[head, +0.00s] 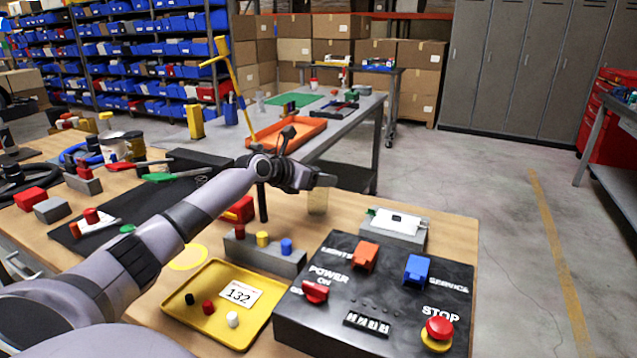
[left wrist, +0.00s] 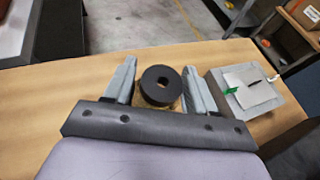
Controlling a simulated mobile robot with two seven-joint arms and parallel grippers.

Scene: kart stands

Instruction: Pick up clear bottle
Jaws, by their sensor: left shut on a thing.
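My left gripper (head: 322,181) reaches over the wooden table (head: 345,208) from the left and is shut on the clear bottle (head: 318,202). The bottle is see-through with a tan tint and looks upright near the table's far edge. I cannot tell whether its base touches the table. In the left wrist view, the bottle's dark round cap (left wrist: 160,88) with a hole in it sits between the two grey fingers, and its body is mostly hidden below the cap. My right gripper is not in view.
A grey box with a white top (head: 397,226) stands just right of the bottle. A black control panel (head: 340,325) and a yellow tray (head: 205,330) lie nearer. A grey block with coloured buttons (head: 262,258) is left of the panel. An orange tray (head: 285,135) is on a farther bench.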

